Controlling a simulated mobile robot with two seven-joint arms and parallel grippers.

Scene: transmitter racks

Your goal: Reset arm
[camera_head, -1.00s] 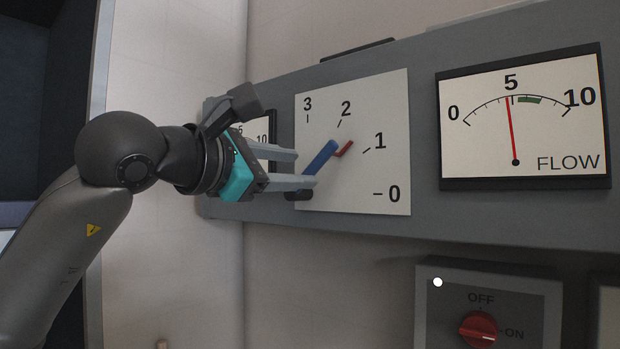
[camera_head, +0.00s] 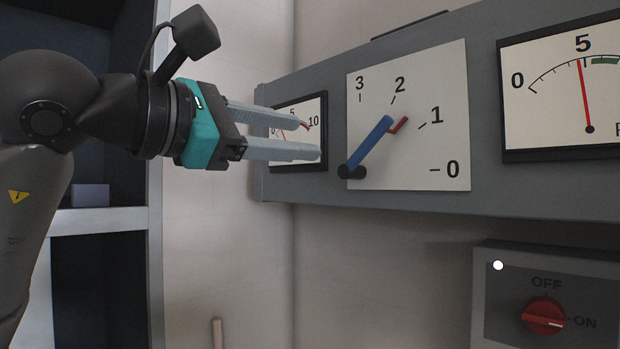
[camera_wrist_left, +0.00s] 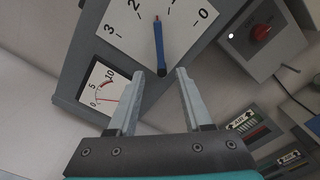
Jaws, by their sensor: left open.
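My left gripper (camera_head: 312,139) is open and empty, in front of the small gauge at the panel's left end in the head view. It also shows in the left wrist view (camera_wrist_left: 157,78), with its two fingers apart. A blue lever (camera_head: 370,143) with a dark knob at its lower left sits on a white dial plate marked 0 to 3. A short red pointer (camera_head: 399,124) shows at its upper end, between 1 and 2. The lever also shows in the left wrist view (camera_wrist_left: 159,45), just beyond the fingertips and apart from them. My right gripper is not in view.
A FLOW gauge (camera_head: 545,110) is at the right of the grey panel. A small gauge (camera_head: 285,159) is partly hidden behind my left fingers. Below is a box with a red OFF/ON knob (camera_head: 545,316). A dark shelf frame (camera_head: 100,222) stands at the left.

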